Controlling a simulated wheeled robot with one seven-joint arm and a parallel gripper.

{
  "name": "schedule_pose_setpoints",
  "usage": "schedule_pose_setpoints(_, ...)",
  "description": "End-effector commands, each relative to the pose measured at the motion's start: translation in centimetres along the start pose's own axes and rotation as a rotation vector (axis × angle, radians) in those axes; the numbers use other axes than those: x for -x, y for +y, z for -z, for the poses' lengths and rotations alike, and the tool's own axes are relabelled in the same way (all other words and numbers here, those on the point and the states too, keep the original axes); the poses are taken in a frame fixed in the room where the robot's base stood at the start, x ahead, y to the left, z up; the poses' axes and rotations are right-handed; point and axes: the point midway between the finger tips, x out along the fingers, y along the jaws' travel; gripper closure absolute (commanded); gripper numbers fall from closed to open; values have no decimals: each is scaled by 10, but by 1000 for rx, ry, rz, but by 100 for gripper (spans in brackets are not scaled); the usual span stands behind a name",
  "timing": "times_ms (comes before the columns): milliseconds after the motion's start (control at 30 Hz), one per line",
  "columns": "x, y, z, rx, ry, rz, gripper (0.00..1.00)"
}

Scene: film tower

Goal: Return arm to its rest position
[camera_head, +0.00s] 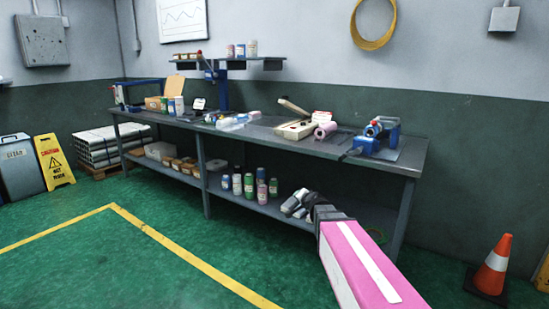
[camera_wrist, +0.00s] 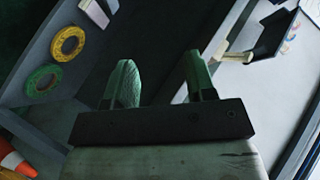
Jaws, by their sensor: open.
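My pink arm reaches in from the lower right of the head view. My gripper (camera_head: 297,203) is at its far end, in front of the long grey workbench (camera_head: 410,160) near its right part, at about the height of the space below the top. In the wrist view my gripper (camera_wrist: 160,82) shows two fingers standing apart with nothing between them. It is open and empty. Its fingertips lie over dark space between the lower shelf and the bench top.
The bench top holds a blue vise-like device (camera_head: 378,135), an open box (camera_head: 294,128) and a pink roll (camera_head: 325,130). Bottles (camera_head: 249,185) stand on the lower shelf. The wrist view shows a yellow ring (camera_wrist: 68,44) and a green ring (camera_wrist: 44,83). A traffic cone (camera_head: 493,267) stands at right.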

Motion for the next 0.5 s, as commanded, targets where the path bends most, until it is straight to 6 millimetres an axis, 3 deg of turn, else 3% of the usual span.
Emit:
schedule_pose_setpoints(100, 28, 43, -49, 166, -214, -114, 49)
schedule_pose_setpoints(300, 91, 122, -112, 407, -580, -349, 49)
schedule_pose_setpoints(500, 157, 180, -142, 551, -861, -564, 49)
